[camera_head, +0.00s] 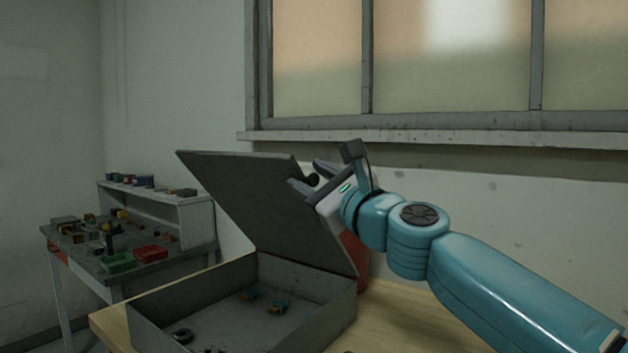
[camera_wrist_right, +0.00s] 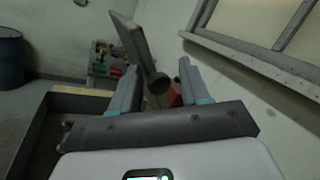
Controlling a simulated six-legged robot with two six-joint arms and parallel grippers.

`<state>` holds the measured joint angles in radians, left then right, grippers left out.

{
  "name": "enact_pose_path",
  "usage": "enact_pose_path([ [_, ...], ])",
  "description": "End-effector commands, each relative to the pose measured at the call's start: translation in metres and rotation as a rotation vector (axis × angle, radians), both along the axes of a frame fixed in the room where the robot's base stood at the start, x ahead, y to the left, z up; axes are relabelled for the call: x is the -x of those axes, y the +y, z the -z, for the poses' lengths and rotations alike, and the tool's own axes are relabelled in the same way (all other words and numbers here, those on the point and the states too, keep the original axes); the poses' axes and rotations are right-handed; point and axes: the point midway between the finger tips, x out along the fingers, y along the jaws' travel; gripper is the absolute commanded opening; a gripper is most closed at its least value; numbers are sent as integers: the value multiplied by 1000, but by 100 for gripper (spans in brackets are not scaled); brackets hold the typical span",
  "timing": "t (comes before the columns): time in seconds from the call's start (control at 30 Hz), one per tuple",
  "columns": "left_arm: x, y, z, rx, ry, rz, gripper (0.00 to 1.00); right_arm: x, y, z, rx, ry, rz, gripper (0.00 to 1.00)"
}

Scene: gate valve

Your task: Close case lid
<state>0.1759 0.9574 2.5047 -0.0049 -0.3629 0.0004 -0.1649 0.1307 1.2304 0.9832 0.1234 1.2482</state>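A grey case (camera_head: 246,297) stands open on the wooden table, with its lid (camera_head: 262,202) raised and tilted back. A few small parts, some blue and orange, lie inside the case. My right gripper (camera_head: 306,176) is at the upper right edge of the lid, with its fingers apart. In the right wrist view, the gripper (camera_wrist_right: 158,88) has its fingers spread, with the lid (camera_wrist_right: 130,38) showing between and beyond them. A dark round knob (camera_wrist_right: 158,83) also shows between the fingers. I cannot tell whether a finger touches the lid. My left gripper is not in view.
The wooden table (camera_head: 400,318) has bare room right of the case. A red object (camera_head: 354,252) stands behind the lid. A workbench (camera_head: 82,250) with green and red trays is at the left. A window sill (camera_head: 430,137) runs along the back wall.

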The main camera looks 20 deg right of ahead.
Motion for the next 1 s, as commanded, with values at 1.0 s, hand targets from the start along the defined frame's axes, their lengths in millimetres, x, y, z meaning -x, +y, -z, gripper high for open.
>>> enact_pose_path([
  [1.0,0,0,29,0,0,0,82,144,-30,33,1,-1,1,44],
])
